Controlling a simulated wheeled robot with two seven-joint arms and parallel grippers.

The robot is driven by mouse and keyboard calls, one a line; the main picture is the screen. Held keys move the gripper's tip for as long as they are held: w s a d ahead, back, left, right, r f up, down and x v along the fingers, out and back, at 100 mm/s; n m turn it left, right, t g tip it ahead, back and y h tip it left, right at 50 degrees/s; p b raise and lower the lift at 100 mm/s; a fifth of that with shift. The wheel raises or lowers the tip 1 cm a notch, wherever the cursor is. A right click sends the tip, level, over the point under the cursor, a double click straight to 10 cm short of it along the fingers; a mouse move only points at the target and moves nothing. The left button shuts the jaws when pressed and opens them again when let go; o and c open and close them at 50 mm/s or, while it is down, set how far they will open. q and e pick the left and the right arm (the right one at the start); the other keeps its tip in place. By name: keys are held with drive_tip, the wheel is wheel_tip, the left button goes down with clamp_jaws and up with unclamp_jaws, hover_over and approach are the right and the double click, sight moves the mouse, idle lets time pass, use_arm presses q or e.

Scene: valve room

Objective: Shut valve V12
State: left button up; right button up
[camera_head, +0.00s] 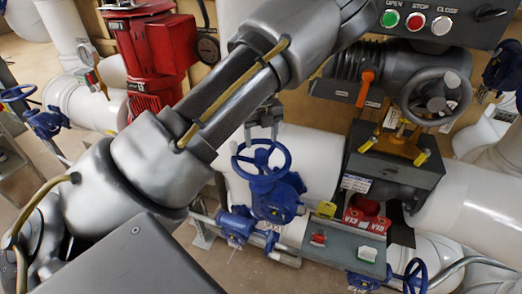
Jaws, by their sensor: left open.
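No tag in view can be read clearly as V12. A blue valve with a blue handwheel (238,160) stands in the middle, on the white pipework. My left arm crosses from the lower left to the top. My left gripper (263,136) shows partly behind the forearm, at the far top rim of this handwheel. Its jaws are open; whether they touch the rim I cannot tell. A motor-driven valve with a grey handwheel (461,97) and an orange lever (366,88) is at the right. My right gripper is not in view.
A panel (455,30) with OPEN, STOP and CLOSE buttons is at the top right. A red machine (150,50) and another blue handwheel (17,93) are at the left.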

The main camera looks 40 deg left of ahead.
sight(261, 151)
use_arm(q)
drive_tip(key=shift+n, duration=0.7)
drive_tip(key=shift+f, duration=0.1)
drive_tip(key=shift+f+b, duration=2.3)
drive_tip(key=shift+f, duration=1)
drive_tip(key=shift+s, duration=0.1)
drive_tip(key=shift+d, duration=0.1)
